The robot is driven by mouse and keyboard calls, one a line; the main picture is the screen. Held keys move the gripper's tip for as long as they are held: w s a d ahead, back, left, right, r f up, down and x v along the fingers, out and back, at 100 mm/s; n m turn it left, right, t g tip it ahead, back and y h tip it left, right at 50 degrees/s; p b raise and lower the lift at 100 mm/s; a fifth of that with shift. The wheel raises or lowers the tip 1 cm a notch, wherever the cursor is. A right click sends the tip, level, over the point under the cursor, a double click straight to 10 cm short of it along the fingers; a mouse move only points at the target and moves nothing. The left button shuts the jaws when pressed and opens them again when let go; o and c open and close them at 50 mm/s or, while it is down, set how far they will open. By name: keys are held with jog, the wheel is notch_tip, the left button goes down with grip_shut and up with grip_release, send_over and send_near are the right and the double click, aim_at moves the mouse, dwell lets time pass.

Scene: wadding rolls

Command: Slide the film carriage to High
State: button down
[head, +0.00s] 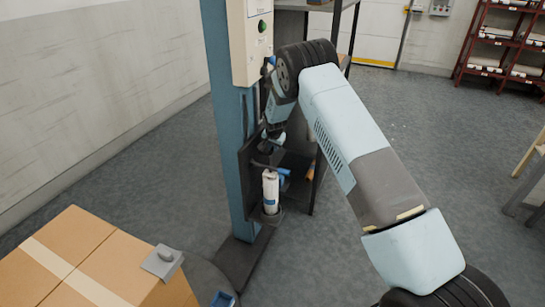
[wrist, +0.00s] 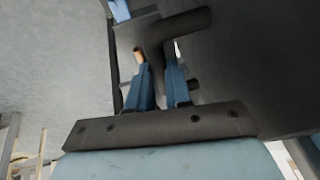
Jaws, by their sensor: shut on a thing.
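The film carriage (head: 247,178) is a dark frame low on the blue mast (head: 229,140) in the head view. A white film roll (head: 270,193) stands upright in it. My gripper (head: 267,152) points down at the carriage's upper part, below the control box. In the wrist view, my gripper's two blue fingers (wrist: 162,82) are closed on a dark grey bent handle (wrist: 178,28). The handle's far end and its joint to the carriage are hard to make out. No height mark is readable.
A cream control box (head: 250,42) with a green button is fixed to the mast above. A taped cardboard box (head: 85,262) with a grey piece (head: 163,262) on its corner is at lower left. A dark table stands behind the mast. Red shelves (head: 500,45) are far right; open floor lies between.

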jog(key=shift+w+a+r, duration=0.1)
jog(key=shift+r, duration=2.55)
jog(key=c, duration=1.3)
grip_release()
jog(key=shift+r, duration=0.2)
jog(key=shift+o, duration=1.2)
jog(key=shift+f, duration=0.2)
jog(key=v, duration=1.3)
jog(key=shift+s+r, duration=0.2)
jog(key=shift+r, duration=0.05)
